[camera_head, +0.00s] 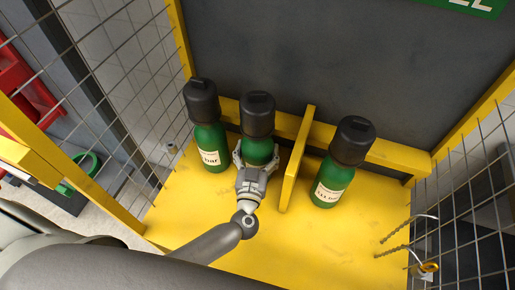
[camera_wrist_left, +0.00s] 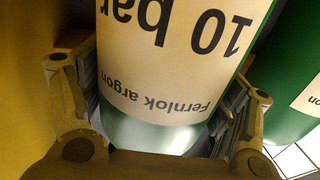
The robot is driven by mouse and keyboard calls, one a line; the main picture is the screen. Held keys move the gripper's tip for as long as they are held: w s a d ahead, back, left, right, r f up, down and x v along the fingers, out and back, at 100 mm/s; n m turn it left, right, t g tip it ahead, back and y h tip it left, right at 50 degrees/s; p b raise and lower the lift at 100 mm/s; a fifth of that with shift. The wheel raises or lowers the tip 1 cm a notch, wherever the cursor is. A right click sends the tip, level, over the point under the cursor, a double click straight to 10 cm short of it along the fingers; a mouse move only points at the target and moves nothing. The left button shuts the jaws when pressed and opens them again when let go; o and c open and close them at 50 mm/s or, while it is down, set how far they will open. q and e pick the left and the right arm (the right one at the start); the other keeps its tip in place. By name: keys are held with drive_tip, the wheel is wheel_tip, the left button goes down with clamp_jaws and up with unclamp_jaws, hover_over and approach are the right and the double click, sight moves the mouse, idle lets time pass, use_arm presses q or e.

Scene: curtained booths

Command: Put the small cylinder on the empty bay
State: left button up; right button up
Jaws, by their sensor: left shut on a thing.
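A green cylinder with a black cap (camera_head: 258,112) stands in the middle of the yellow cage, left of the yellow divider (camera_head: 296,170). My left gripper (camera_head: 258,160) is shut around its body from the front. In the left wrist view the held cylinder (camera_wrist_left: 180,62) fills the space between the fingers; its cream label reads "Fernlok argon" and "10 bar". I cannot tell whether its base touches the floor; the gripper hides it. A second capped green cylinder (camera_head: 211,148) stands close at its left. A third (camera_head: 332,185) stands right of the divider. My right gripper is not in view.
The yellow floor (camera_head: 330,245) is bare in front of the cylinders. Wire mesh walls (camera_head: 130,85) close both sides, with a dark back panel (camera_head: 330,50) behind. A chain with a yellow-tipped fastener (camera_head: 428,267) hangs at the front right.

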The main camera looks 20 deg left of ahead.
use_arm(q)
drive_tip(key=shift+r, duration=0.2)
drive_tip(key=o, duration=1.5)
drive_tip(key=shift+f, duration=0.35)
drive_tip(key=o, duration=0.4)
drive_tip(key=shift+r, duration=0.1)
drive_tip(key=shift+s, duration=0.2)
drive_tip(key=s, duration=0.4)
drive_tip(key=s+d, duration=0.1)
drive_tip(key=s, duration=0.2)
drive_tip(key=s+d, duration=0.1)
drive_tip(key=s, duration=0.3)
drive_tip(key=shift+s+r, duration=0.1)
drive_tip(key=shift+s, duration=0.2)
